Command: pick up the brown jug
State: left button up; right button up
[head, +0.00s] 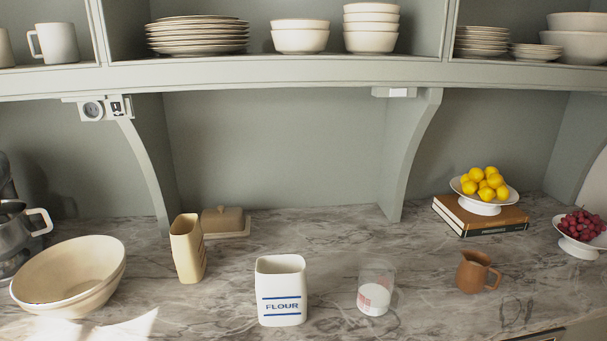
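The brown jug (474,272) stands upright on the marble counter at the right, with its handle toward the right. It is to the right of a glass measuring cup and in front of the books. Nothing touches it in the head view. Neither of my grippers shows in the head view.
A measuring cup (375,289) with white contents, a flour canister (281,293), a tan container (187,249) and a large bowl (70,278) stand along the counter. Books (480,218) under a lemon stand (483,208) and a grape stand (578,250) are behind and right. A shelf (270,73) overhangs.

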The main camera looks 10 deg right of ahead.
aim_at(472, 278)
jog(key=z, duration=1.35)
